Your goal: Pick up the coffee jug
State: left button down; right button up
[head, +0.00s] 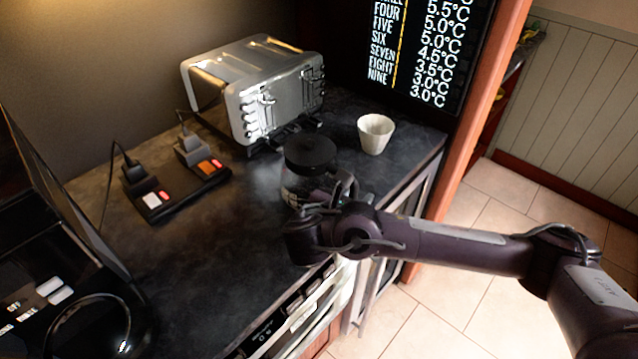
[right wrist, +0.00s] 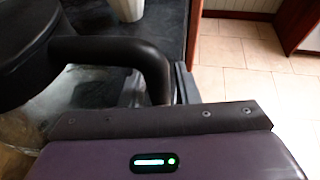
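The coffee jug (head: 310,153) stands on the dark counter in front of the toaster. It has a round black lid and a clear body, mostly hidden behind my right gripper. In the right wrist view its black lid (right wrist: 25,45) is at the left and its black handle (right wrist: 115,50) arches to the right. My right gripper (head: 340,190) is at the handle side of the jug, very close to the handle. A grey finger part shows beside the handle in the right wrist view. Whether the fingers are closed on the handle cannot be seen. My left gripper is out of view.
A silver toaster (head: 255,85) stands behind the jug. A white cup (head: 375,134) is to its right, near the counter edge. A power strip (head: 180,188) with plugs lies at the left. A dark appliance (head: 50,270) fills the lower left.

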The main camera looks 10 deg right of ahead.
grip_shut()
dwell(1.1)
